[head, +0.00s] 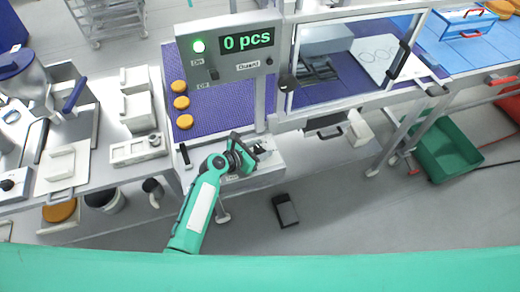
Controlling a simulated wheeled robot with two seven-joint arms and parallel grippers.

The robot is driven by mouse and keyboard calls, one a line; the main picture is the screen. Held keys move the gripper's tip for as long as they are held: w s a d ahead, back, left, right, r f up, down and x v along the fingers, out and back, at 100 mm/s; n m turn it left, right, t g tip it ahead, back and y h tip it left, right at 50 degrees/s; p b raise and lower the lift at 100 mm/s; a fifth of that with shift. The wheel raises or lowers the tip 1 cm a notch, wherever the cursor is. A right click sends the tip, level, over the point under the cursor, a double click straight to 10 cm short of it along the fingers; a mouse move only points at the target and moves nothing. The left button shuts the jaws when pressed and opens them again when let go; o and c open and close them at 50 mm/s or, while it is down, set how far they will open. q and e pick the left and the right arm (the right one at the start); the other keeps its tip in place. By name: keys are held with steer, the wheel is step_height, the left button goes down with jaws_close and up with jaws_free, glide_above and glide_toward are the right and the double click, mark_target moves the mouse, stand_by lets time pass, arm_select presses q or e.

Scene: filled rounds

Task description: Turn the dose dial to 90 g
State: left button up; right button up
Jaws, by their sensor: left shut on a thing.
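My left gripper (257,148) is at the pale front panel (270,172) below the purple conveyor belt. It is shut on a small dark control there, which the fingers mostly hide. I cannot read a scale or mark at the fingers, so I cannot tell whether this is the dose dial. A black round knob (8,185) shows on a grey box at the far left, below the hopper machine (20,78); its marks are too small to read. My right gripper is not in view.
Several orange rounds (181,103) lie on the purple belt (225,95). A clear guard (350,60) covers the belt's right part. A green crate (447,150) stands at right. The front floor is mostly clear.

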arm_select(q)
steer(key=m+g+h+b, duration=0.1)
steer(key=m+g, duration=0.1)
steer(key=g, duration=0.1)
steer(key=m+g+h+b, duration=0.1)
steer(key=m+g, duration=0.1)
steer(key=m, duration=0.1)
steer(key=shift+w+g+h, duration=0.1)
steer(key=shift+g+h, duration=0.2)
steer(key=shift+g, duration=0.1)
steer(key=m+g+b, duration=0.1)
steer(key=m+g, duration=0.2)
steer(key=shift+m+g+b, duration=0.6)
steer(key=shift+m+g, duration=0.4)
steer(key=shift+g, duration=0.2)
steer(key=o, duration=1)
